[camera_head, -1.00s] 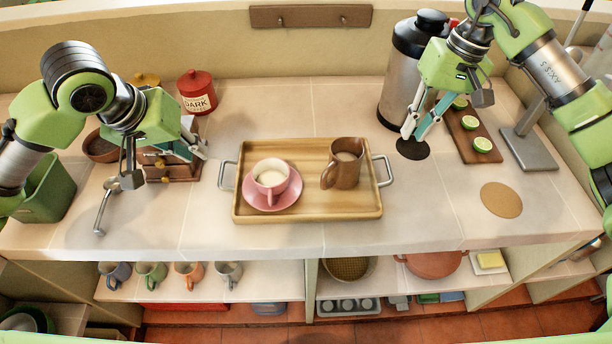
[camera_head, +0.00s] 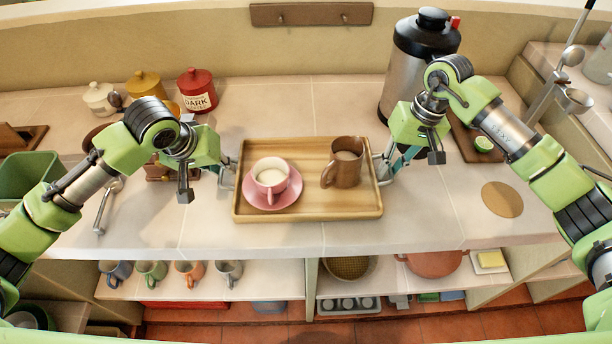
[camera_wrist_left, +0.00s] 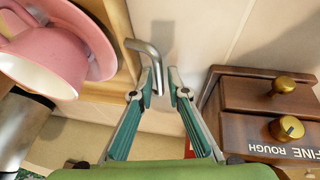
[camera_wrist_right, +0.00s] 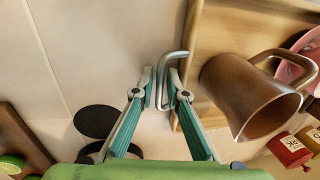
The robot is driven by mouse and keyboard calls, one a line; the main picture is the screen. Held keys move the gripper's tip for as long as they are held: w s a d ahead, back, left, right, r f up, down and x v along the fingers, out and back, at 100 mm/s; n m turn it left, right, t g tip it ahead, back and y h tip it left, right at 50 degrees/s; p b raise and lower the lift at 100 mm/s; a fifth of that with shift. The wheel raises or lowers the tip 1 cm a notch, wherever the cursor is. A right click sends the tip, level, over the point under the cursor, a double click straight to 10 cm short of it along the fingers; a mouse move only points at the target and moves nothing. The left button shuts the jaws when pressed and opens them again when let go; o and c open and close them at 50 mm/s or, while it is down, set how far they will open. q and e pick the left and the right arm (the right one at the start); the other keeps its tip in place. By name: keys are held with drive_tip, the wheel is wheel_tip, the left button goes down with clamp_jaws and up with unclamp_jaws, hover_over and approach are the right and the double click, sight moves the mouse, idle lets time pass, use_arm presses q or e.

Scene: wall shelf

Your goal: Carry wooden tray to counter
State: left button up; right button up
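The wooden tray (camera_head: 312,214) lies flat on the counter and has a metal handle at each end. A pink cup (camera_head: 270,173) of white liquid on a pink saucer (camera_head: 289,198) and a brown mug (camera_head: 342,171) stand on it. My left gripper (camera_wrist_left: 160,73) has its fingers close together around the left handle (camera_wrist_left: 152,50). My right gripper (camera_wrist_right: 160,74) has its fingers close together around the right handle (camera_wrist_right: 168,56). Slim gaps show beside the bars, and I cannot tell whether the fingers press on them.
A wooden grinder box (camera_wrist_left: 265,108) stands close to my left gripper. A steel flask (camera_head: 407,70) and a board with lime halves (camera_head: 483,143) are near my right arm. A round cork mat (camera_head: 502,199) lies to the right. Mugs (camera_head: 151,272) stand on the shelf below.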

use_arm(q)
clamp_jaws()
use_arm(e)
clamp_jaws()
